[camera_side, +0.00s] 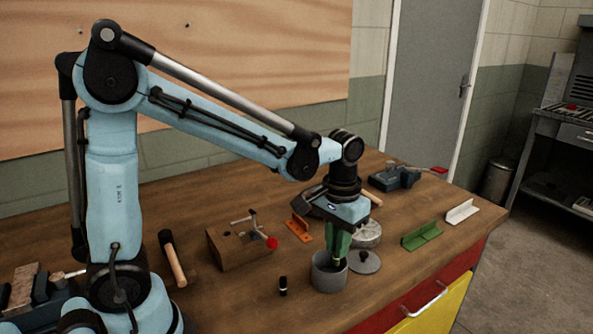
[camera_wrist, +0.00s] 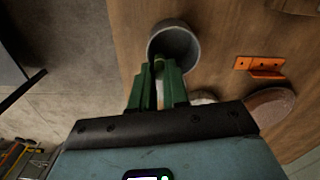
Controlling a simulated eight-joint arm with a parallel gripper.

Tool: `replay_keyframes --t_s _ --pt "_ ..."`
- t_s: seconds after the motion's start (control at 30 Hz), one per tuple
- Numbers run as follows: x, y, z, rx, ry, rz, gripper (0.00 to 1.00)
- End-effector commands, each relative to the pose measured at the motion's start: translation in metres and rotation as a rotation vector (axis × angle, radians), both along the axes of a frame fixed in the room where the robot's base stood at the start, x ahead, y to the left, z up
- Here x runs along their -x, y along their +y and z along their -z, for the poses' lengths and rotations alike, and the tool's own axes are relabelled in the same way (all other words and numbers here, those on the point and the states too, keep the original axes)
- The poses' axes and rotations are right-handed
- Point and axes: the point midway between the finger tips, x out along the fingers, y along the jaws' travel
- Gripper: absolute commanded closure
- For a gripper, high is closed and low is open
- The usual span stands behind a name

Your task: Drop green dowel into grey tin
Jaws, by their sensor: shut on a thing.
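The grey tin (camera_side: 328,279) stands open on the wooden bench, and its rim and inside also show in the wrist view (camera_wrist: 190,42). My gripper (camera_side: 339,256) points down with its green fingers at the tin's mouth. In the wrist view my gripper (camera_wrist: 159,78) is shut on the green dowel (camera_wrist: 159,66), a short piece between the fingertips. The dowel's end overlaps the near part of the tin's opening in that view. Its lower end is hard to make out in the side view, so I cannot tell how far it is inside.
A grey lid (camera_side: 368,264) lies right of the tin. A small black cylinder (camera_side: 283,286) stands to its left. Behind are a wooden block (camera_side: 232,248), an orange bracket (camera_side: 298,228) and a round grey piece (camera_side: 368,236). A green bracket (camera_side: 421,237) lies further right.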

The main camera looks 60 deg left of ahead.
Motion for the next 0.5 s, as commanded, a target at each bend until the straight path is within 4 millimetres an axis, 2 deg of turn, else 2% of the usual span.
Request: replay_keyframes --t_s 0.2,0.5 --pt "0.0 0.0 0.015 0.0 0.0 0.0 1.0" --pt "0.0 0.0 0.018 0.0 0.0 0.0 1.0"
